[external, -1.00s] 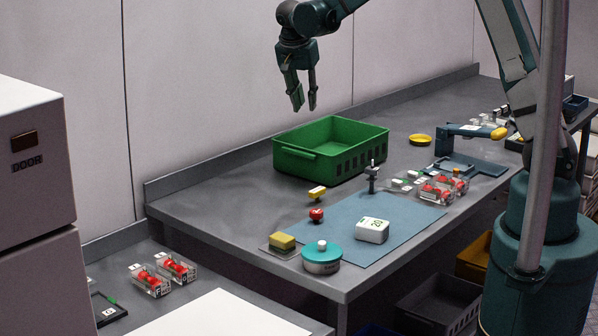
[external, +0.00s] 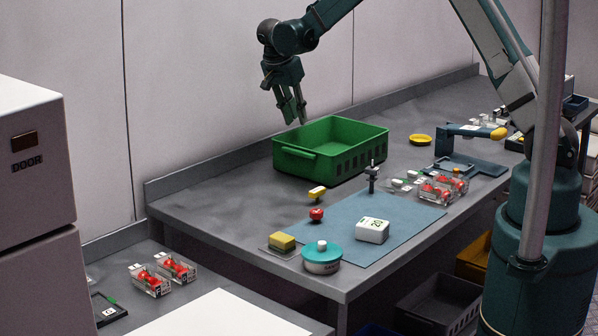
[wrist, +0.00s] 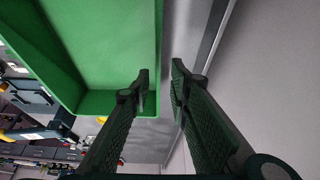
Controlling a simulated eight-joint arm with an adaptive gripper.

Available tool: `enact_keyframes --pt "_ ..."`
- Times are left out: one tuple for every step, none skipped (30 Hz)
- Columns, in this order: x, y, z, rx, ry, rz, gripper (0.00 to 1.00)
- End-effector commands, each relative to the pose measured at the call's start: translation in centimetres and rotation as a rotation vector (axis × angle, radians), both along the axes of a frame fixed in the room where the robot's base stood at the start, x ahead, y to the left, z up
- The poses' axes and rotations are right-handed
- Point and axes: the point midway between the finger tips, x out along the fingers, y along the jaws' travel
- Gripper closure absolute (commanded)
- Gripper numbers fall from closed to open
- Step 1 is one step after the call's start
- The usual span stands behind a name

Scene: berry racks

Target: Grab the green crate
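The green crate (external: 352,136) sits upright and looks empty on the grey counter, near the back wall. It has a handle on its left end and slots in its front side. My gripper (external: 293,121) points down just above the crate's back left rim in the external view. In the wrist view my gripper (wrist: 160,82) has its two fingers apart with a gap between them, and nothing is held. There the green crate (wrist: 90,105) fills the upper left, and the left finger overlaps its rim. Whether that finger touches the rim cannot be told.
Clear berry boxes (external: 443,187) and a scale-like device (external: 470,150) stand to the right. The wall is close behind the crate.

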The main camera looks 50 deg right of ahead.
Motion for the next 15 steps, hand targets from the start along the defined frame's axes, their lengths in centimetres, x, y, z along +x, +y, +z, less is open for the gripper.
enact_keyframes --pt "0.0 0.0 0.0 0.0 0.0 0.0 0.8" --pt "0.0 0.0 -0.1 0.0 0.0 0.0 0.8" --pt "0.0 -0.1 -0.2 0.0 0.0 0.0 0.8" --pt "0.0 -0.1 -0.3 0.0 0.0 0.0 0.8" --pt "0.0 -0.2 -0.4 0.0 0.0 0.0 0.8" --pt "0.0 -0.3 -0.7 0.0 0.0 0.0 0.8" --pt "0.0 -0.4 -0.9 0.0 0.0 0.0 0.8" --pt "0.0 -0.5 -1.2 0.0 0.0 0.001 0.8" --pt "0.0 -0.6 -1.5 0.0 0.0 0.001 0.8" --pt "0.0 -0.7 -1.7 0.0 -0.001 0.001 0.8" --pt "0.0 -0.8 -1.9 0.0 -0.001 0.001 0.8" --pt "0.0 -0.8 -2.1 0.0 -0.001 0.001 0.8" --pt "0.0 -0.9 -2.2 0.0 -0.001 0.001 0.8" --pt "0.0 -0.9 -2.3 0.0 -0.001 0.001 0.8" --pt "0.0 -1.0 -2.4 0.0 -0.001 0.001 0.8"
